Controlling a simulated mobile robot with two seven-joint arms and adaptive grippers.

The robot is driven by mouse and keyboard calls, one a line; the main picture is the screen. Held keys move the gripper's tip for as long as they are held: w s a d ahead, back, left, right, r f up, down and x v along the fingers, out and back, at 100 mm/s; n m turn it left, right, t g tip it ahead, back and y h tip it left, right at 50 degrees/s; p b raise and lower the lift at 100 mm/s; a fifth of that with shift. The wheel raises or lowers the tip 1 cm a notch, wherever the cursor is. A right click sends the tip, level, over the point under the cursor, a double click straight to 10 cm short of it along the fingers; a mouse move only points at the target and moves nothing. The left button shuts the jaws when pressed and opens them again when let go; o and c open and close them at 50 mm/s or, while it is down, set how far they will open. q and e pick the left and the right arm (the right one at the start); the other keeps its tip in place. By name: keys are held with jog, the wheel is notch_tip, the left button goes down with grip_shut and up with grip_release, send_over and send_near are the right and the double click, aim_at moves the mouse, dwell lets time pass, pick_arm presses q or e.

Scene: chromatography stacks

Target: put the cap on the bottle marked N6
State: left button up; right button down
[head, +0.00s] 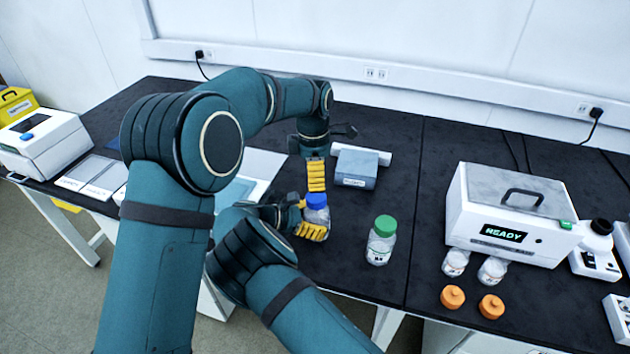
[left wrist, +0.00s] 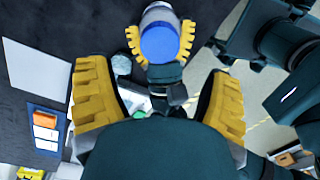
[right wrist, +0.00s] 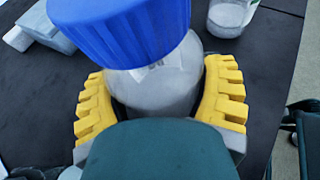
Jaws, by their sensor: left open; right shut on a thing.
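A clear bottle (head: 318,217) with a blue cap (head: 317,200) on its top stands near the table's front edge. My right gripper (head: 308,224) is shut around the bottle's body; in the right wrist view, its yellow fingers flank the body (right wrist: 155,88) below the ribbed blue cap (right wrist: 120,30). The label is mostly hidden and I cannot read its mark. My left gripper (head: 316,183) is open, pointing down just above the cap. The left wrist view shows the blue cap (left wrist: 160,43) ahead of its spread fingers. I cannot tell how tightly the cap sits.
A green-capped bottle (head: 381,247) stands to the right. Two bottles without caps (head: 456,263) (head: 492,270) stand before a white READY machine (head: 510,215), with two orange caps (head: 452,297) (head: 491,306) in front. A grey-blue block (head: 357,168) lies behind my grippers.

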aim_at(316, 196)
pick_arm(q)
jog(key=shift+f, duration=0.1)
jog(key=shift+s+f, duration=0.15)
jog(key=shift+f, duration=3.8)
jog(key=c, duration=1.3)
jog(key=shift+o, duration=0.2)
jog(key=shift+m, duration=1.6)
jog(key=o, duration=1.3)
jog(key=shift+c, duration=0.2)
